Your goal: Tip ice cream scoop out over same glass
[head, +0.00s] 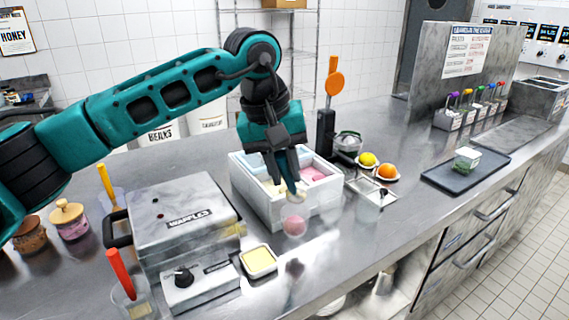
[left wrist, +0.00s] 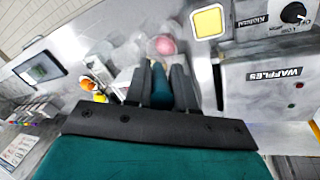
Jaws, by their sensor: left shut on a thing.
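My left gripper (head: 285,183) is shut on the ice cream scoop, whose teal handle shows between the fingers in the left wrist view (left wrist: 160,86). The scoop's small pale bowl (head: 297,192) points down in the head view; I cannot tell what it holds. A clear glass with a pink ice cream ball (head: 294,226) stands on the counter just below and in front of it. The pink ball also shows in the left wrist view (left wrist: 165,46). The glass's outline is faint. My right gripper is not in view.
A white ice cream tub (head: 265,209) stands right behind the glass. The waffle maker (head: 183,222) and a dish of yellow stuff (head: 258,261) are to the left. A lemon (head: 367,159), an orange (head: 386,171) and a dark tray (head: 440,177) are to the right.

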